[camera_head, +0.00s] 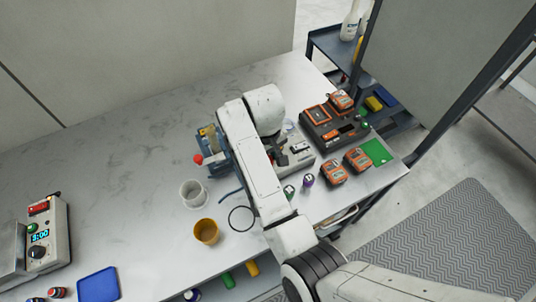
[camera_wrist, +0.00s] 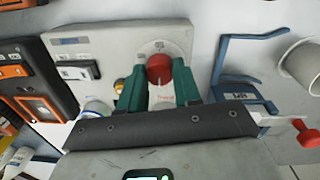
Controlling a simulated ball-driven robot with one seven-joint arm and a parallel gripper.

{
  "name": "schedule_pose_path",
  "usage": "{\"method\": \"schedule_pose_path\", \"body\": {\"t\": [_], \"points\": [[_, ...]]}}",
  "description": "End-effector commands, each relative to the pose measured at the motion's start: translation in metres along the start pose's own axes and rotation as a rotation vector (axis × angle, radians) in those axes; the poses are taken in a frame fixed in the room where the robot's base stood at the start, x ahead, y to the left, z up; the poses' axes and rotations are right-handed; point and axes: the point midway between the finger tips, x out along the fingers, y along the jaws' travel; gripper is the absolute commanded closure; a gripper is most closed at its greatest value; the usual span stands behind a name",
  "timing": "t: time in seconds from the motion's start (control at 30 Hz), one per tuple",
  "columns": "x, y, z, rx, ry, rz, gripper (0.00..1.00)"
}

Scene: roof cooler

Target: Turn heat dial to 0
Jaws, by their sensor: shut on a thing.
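In the wrist view, a red round dial (camera_wrist: 159,69) sits on the face of a light grey unit (camera_wrist: 108,55). A white scale plate with small markings surrounds it; the numbers are too small to read. My gripper (camera_wrist: 159,82) has its two green fingers on either side of the dial and is shut on it. A pale line shows on the dial, but its setting cannot be told. In the head view, part of the grey unit (camera_head: 300,157) shows beside my arm; the dial and my gripper are hidden behind the arm.
An orange and black charger (camera_head: 334,126) stands right of the unit, with orange batteries (camera_head: 357,159) nearby. A blue holder (camera_wrist: 242,88) and a white cup (camera_wrist: 302,66) are close on the other side. A yellow cup (camera_head: 206,231) stands nearer. The back-left tabletop is clear.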

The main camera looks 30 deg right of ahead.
Motion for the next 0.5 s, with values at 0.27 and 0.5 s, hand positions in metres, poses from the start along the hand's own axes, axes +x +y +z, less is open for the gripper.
{"method": "schedule_pose_path", "body": {"t": [0.27, 0.5], "points": [[-0.0006, -0.0004, -0.0005, 0.0, 0.002, 0.0, 0.51], [-0.0003, -0.0001, -0.0003, 0.001, 0.001, 0.0, 0.42]]}}
